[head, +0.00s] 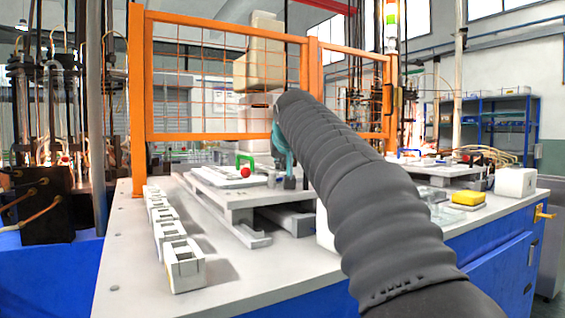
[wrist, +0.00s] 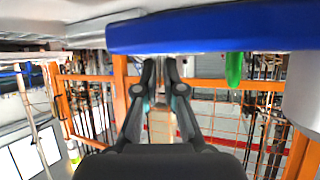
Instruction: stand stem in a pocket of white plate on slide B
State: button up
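My gripper (wrist: 161,72) shows in the wrist view with its two fingers close together, a narrow gap between the tips. A pale, thin upright piece, seemingly the clear stem (wrist: 161,60), fills that gap; its outline is faint. In the head view my gripper (head: 287,180) points down at the right end of a white plate (head: 210,180) on a slide, partly hidden by my arm. The stem cannot be made out there. The plate's pockets are too small to tell, and I cannot read which slide is B.
A green handle (head: 245,159) and a red ball (head: 245,172) stand on the near plate. Several white blocks (head: 183,265) line the table's left side. A yellow sponge-like block (head: 467,198) lies right. An orange mesh fence (head: 215,80) stands behind.

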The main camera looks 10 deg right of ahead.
jog(key=shift+o, duration=1.4)
jog(key=shift+r, duration=0.2)
jog(key=d+v, duration=0.1)
jog(key=v, duration=1.1)
jog(key=shift+a, duration=0.5)
jog(key=shift+s, duration=0.1)
